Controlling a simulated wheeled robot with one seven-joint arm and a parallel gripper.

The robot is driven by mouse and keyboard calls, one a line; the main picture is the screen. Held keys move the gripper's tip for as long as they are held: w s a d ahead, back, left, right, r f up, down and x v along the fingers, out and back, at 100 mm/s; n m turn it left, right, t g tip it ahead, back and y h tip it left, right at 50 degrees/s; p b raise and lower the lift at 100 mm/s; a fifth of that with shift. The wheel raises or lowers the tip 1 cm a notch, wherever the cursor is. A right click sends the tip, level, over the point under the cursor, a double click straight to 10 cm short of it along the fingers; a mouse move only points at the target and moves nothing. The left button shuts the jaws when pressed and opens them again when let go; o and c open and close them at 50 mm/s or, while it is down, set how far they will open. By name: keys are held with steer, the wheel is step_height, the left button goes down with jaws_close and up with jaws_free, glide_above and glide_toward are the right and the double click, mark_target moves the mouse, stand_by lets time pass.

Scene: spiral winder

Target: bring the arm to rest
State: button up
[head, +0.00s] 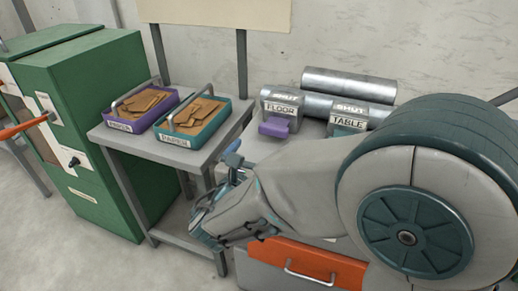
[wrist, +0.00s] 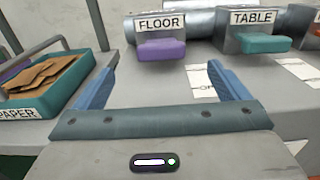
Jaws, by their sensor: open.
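My arm reaches from the right side of the head view toward the middle, in front of the grey bench. My gripper (wrist: 165,82) is open, with its two blue fingers wide apart and nothing between them in the wrist view. It points toward the bench's front with a purple FLOOR lever (wrist: 161,49) and a teal TABLE lever (wrist: 264,44) ahead, apart from both. In the head view the gripper (head: 220,195) is partly hidden by its own wrist, left of the bench.
A purple tray (head: 133,123) and a teal PAPER tray (head: 190,139), both holding brown pieces, stand on a small grey table (head: 131,148). A green cabinet (head: 95,130) stands left. An orange drawer (head: 300,262) is below my arm. Metal cylinders (head: 349,84) lie behind the levers.

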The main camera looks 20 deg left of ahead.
steer(key=s+d+r+m+g+h+p, duration=0.1)
steer(key=d+r+m+g+h+p, duration=0.25)
steer(key=d+m, duration=0.4)
steer(key=s+d+r+m+g+h+p, duration=0.15)
steer(key=d+m+g+p, duration=0.25)
steer(key=d, duration=0.7)
steer(key=s+d+r+m+g+h+p, duration=0.1)
steer(key=d+r+m+g+h+p, duration=0.25)
steer(key=d+m, duration=0.4)
steer(key=s+d+r+m+g+y+p, duration=0.4)
steer(key=s+r+m+y+p, duration=0.4)
steer(key=m, duration=0.8)
steer(key=s+y+p, duration=0.1)
steer(key=s+p, duration=0.1)
steer(key=p, duration=0.1)
steer(key=shift+y+p, duration=0.3)
steer(key=shift+y, duration=0.05)
